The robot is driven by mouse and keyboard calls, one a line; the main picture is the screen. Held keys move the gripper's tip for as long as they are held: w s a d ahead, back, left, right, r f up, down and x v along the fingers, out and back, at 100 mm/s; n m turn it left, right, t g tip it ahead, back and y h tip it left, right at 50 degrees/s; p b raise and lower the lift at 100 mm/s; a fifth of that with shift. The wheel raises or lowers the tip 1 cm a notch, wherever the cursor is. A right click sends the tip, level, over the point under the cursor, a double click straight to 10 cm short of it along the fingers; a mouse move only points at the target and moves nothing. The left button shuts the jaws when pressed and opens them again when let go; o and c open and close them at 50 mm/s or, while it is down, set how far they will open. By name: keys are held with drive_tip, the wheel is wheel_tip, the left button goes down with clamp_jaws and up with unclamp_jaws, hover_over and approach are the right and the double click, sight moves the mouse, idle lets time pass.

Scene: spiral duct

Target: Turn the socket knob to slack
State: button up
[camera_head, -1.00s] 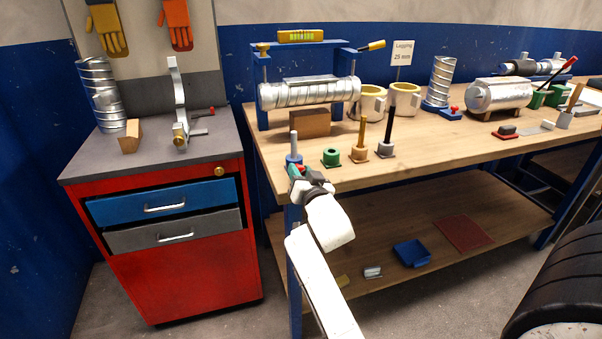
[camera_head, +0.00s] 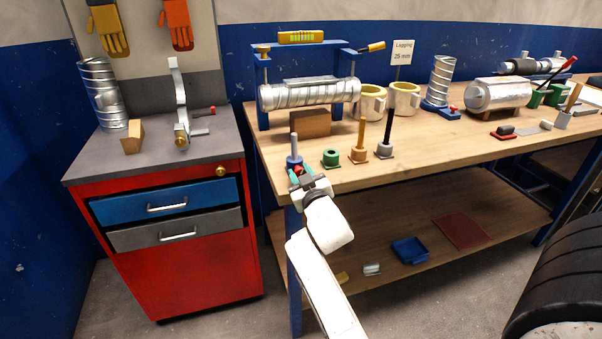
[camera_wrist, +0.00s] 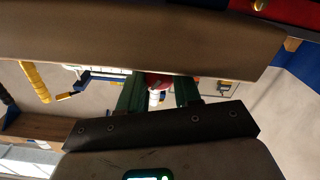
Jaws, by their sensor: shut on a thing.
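The blue socket (camera_head: 293,160) stands at the front left edge of the workbench, with a grey upright rod (camera_head: 294,144) in it. A small red knob (camera_head: 298,169) is at its front, low down. My gripper (camera_head: 298,173) reaches up to it from below the bench edge and is shut on the red knob. In the wrist view the dark green fingers of my gripper (camera_wrist: 158,93) stand on either side of the red knob (camera_wrist: 153,79). A small white cylinder (camera_wrist: 154,98) shows between them. The knob is mostly hidden, so I cannot read its setting.
A clamp frame with a metal duct (camera_head: 310,93) is behind. A red cabinet (camera_head: 185,265) stands left.

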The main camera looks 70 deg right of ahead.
idle(0.3)
drive_tip(key=o, duration=0.8)
drive_tip(key=shift+b+v, duration=1.2)
drive_tip(key=shift+v, duration=4.2)
